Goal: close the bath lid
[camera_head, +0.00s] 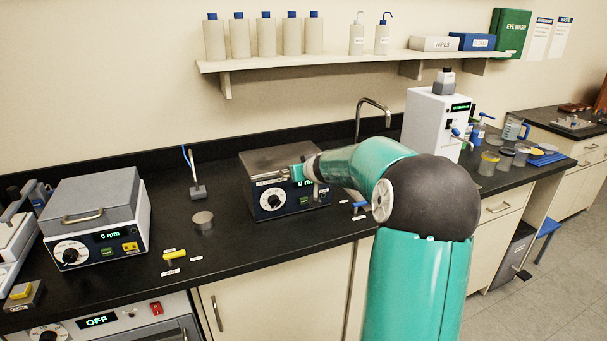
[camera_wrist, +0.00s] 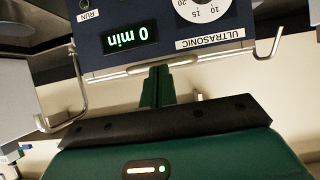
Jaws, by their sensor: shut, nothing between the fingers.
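The ultrasonic bath (camera_head: 272,199) is a dark blue box with a dial and a green display, on the black bench in the head view. Its grey metal top, the lid (camera_head: 272,158), looks flat and level, though my arm hides part of its right side. In the wrist view the bath's front panel (camera_wrist: 122,52) appears upside down, with a "0 min" display, a dial and an "ULTRASONIC" label. My gripper (camera_wrist: 158,72) is shut and empty, its green fingers at the panel's edge beside the display. I cannot tell whether they touch it. In the head view my gripper (camera_head: 300,174) is at the bath's upper front.
A grey centrifuge (camera_head: 95,205) with a closed-looking lid stands left on the bench. A small metal cylinder (camera_head: 203,220) and a yellow-handled item (camera_head: 174,255) lie between. A white instrument (camera_head: 432,125) stands right, and a faucet (camera_head: 374,103) rises behind. A shelf (camera_head: 330,60) of bottles hangs above.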

